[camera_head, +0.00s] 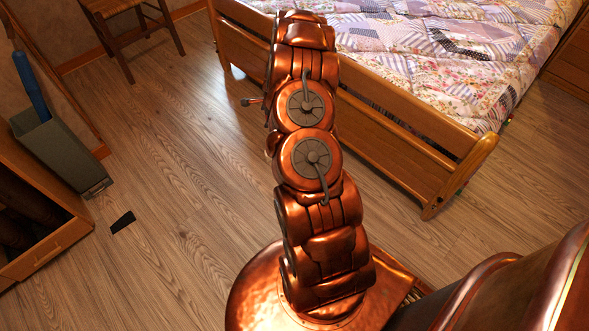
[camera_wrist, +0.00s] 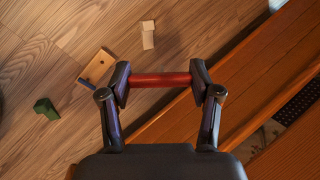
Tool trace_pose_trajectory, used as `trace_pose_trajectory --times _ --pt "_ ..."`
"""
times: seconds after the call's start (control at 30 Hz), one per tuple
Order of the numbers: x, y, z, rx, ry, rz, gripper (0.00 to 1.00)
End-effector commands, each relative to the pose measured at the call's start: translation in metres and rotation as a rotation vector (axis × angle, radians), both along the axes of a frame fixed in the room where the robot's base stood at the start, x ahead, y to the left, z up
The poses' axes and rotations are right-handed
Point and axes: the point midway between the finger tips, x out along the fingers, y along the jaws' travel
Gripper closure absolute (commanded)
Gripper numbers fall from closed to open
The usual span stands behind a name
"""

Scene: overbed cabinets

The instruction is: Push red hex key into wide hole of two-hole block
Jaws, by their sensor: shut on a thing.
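In the wrist view my gripper (camera_wrist: 160,82) is shut on the red hex key (camera_wrist: 160,79). The key lies crosswise between the two fingertips, pinched at its ends. A light wooden block (camera_wrist: 99,66) lies on the floor to the left of and below the gripper, well apart from it. In the head view my arm hides the gripper, and the block is not seen.
A green block (camera_wrist: 46,108) and a pale block (camera_wrist: 148,36) lie on the floor. The wooden bed frame (camera_wrist: 225,92) runs close on the right. In the head view a grey bin (camera_head: 60,152) and a dark flat piece (camera_head: 122,222) are at left, with bare floor between.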

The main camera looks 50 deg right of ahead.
Motion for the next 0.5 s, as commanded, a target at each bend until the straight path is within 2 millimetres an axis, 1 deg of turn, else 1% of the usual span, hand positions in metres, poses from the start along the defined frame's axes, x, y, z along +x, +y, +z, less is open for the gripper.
trace_pose_trajectory --times 0.03,0.07,0.1,0.17,0.3,0.4,0.5 --pt "-0.011 -0.009 -0.033 0.034 0.021 -0.028 0.79" --pt "-0.018 -0.011 -0.047 0.060 0.033 -0.044 0.79" --pt "-0.027 -0.014 -0.065 0.096 0.049 -0.064 0.79" --pt "-0.039 -0.020 -0.090 0.141 0.067 -0.097 0.79" --pt "-0.067 -0.028 -0.149 0.249 0.103 -0.176 0.79" --pt "-0.084 -0.031 -0.182 0.312 0.118 -0.223 0.79" --pt "-0.097 -0.033 -0.207 0.358 0.128 -0.263 0.79"
